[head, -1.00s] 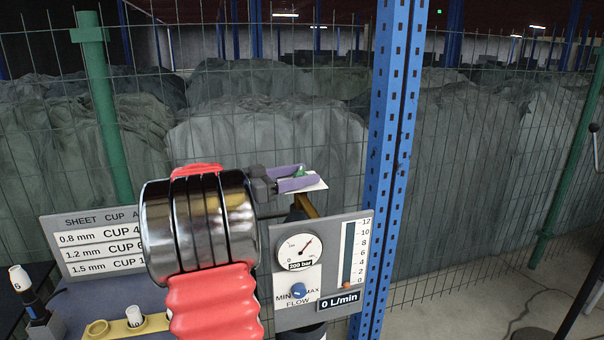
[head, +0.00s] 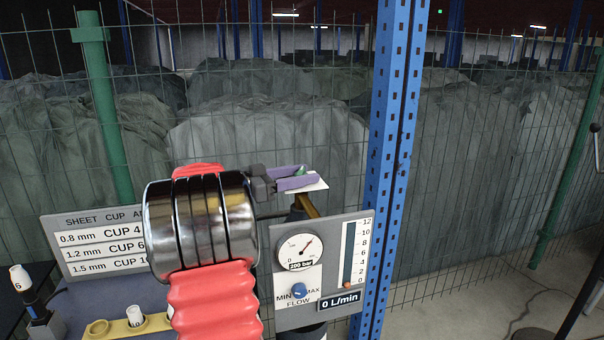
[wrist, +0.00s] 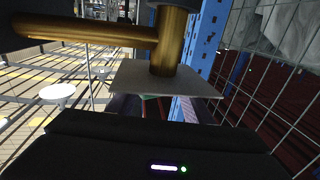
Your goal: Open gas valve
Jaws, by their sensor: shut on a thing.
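The gas valve's small green knob (head: 300,171) sits at the top of a brass fitting (head: 306,206), above a pale square plate (head: 317,187). My gripper (head: 298,179), with purple fingers, is shut on the green knob, which is mostly hidden between the fingers. In the wrist view the brass fitting (wrist: 172,45) and pale plate (wrist: 165,80) stand beyond my gripper, and only a sliver of green shows by the plate. The gauge (head: 299,250) is labelled 200 bar. The flow display (head: 339,300) reads 0 L/min.
A grey panel with a blue flow knob (head: 299,290) stands just below the gripper. A blue rack post (head: 393,130) rises close to its right. A wire fence runs behind. A cup sign (head: 95,245) and yellow holder (head: 120,328) are at left.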

